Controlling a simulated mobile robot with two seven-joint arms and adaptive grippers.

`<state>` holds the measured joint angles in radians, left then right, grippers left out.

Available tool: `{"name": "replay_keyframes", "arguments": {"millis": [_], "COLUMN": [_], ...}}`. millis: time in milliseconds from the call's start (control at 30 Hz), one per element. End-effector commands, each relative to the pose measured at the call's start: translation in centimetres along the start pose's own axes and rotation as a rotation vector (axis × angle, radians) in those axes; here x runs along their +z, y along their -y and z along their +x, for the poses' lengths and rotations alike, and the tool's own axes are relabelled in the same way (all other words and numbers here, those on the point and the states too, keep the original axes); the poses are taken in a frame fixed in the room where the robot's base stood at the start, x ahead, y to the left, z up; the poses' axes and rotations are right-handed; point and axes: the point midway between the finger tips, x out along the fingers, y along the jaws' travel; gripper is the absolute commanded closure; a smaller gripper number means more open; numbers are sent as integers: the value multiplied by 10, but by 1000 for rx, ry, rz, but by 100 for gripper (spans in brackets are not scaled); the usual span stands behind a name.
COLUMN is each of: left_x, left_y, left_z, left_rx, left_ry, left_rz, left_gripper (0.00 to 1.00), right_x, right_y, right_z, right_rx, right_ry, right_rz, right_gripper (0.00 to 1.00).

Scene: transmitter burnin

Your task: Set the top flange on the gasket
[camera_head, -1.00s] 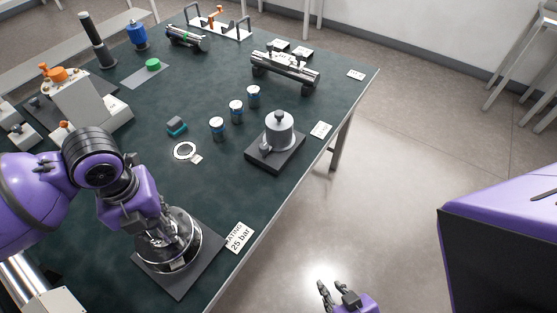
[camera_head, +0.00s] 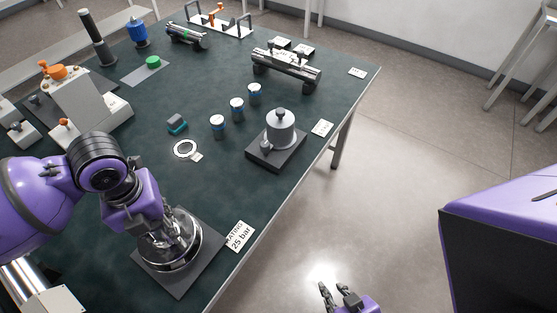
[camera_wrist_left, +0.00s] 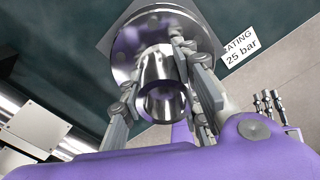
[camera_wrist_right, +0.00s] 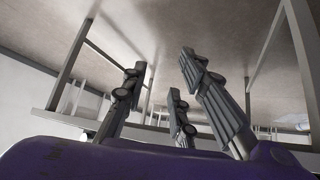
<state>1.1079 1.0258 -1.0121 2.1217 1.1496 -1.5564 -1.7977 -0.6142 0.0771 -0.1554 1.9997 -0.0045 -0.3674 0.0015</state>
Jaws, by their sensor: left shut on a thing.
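The top flange (camera_wrist_left: 150,62) is a shiny metal disc with bolt holes and a tubular neck. My left gripper (camera_wrist_left: 188,72) is shut on its neck. In the head view, the flange (camera_head: 183,257) is over a dark square plate (camera_head: 180,286) at the table's near edge, with my left gripper (camera_head: 166,225) above it. The gasket and whatever lies under the flange are hidden, so I cannot tell whether they touch. My right gripper (camera_head: 338,291) is off the table over the floor. Its fingers are spread and empty in the right wrist view (camera_wrist_right: 165,95).
A "RATING 25 bar" card (camera_head: 239,237) lies right of the plate. A white ring with a tag (camera_head: 185,149), several small cans (camera_head: 237,108) and a grey cylinder on a dark base (camera_head: 281,130) stand farther back. A grey block fixture (camera_head: 88,100) stands at left.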

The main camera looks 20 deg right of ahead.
Motion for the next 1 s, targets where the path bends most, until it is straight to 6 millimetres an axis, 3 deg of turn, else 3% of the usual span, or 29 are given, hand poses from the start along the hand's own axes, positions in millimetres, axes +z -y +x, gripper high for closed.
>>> {"name": "replay_keyframes", "arguments": {"millis": [300, 333, 467, 700, 800, 1000], "left_x": [1, 2, 1, 0, -1, 1], "left_y": [1, 1, 0, 0, -1, -1], "left_z": [6, 5, 6, 7, 7, -18], "left_rx": [-2, -2, -1, 0, 2, 1], "left_ry": [5, 5, 4, 2, -2, 3], "left_rz": [1, 1, 0, 0, 0, 0], "left_gripper": [100, 66, 49, 48, 48, 48], "right_x": [1, 1, 1, 1, -24, -24], "right_y": [1, 1, 1, 1, 5, 5], "right_z": [2, 2, 2, 2, 15, 15], "right_rx": [-1, -1, -1, -1, -12, -12], "right_ry": [1, 0, 0, 0, -42, -42], "right_rz": [-1, 0, 0, 0, -8, -8], "right_gripper": [73, 73, 73, 73, 73, 73]}}
